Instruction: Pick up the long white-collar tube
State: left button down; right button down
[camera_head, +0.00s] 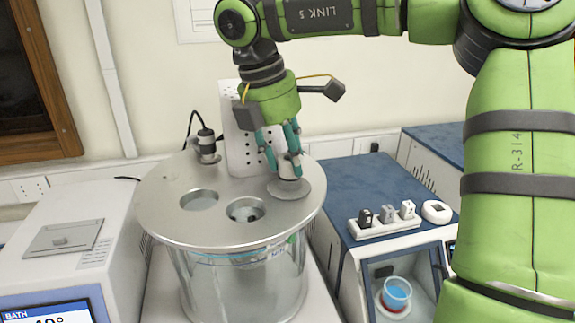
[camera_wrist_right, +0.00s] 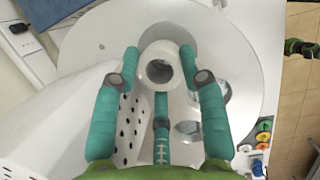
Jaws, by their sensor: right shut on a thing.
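In the right wrist view the collar (camera_wrist_right: 160,69) shows as a white ring with a dark opening between the fingers (camera_wrist_right: 161,62). The length of the tube below the collar is hidden, and I cannot tell if it is raised. My left gripper is not seen in the head view.
The lid has two other openings, one empty-looking (camera_head: 199,200) and one with a dark fitting (camera_head: 245,211). A perforated white upright plate (camera_head: 237,145) stands close behind my gripper.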

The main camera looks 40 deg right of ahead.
notch_tip(320, 180, up, 18)
jog(key=p, duration=0.7)
jog(key=s+a, duration=0.4)
jog(key=s, duration=0.4)
jog(key=s+a+b, duration=0.1)
jog(key=s+a, duration=0.3)
jog(key=s, duration=0.4)
jog(key=shift+a+f, duration=0.35)
jog(key=shift+a, duration=0.05)
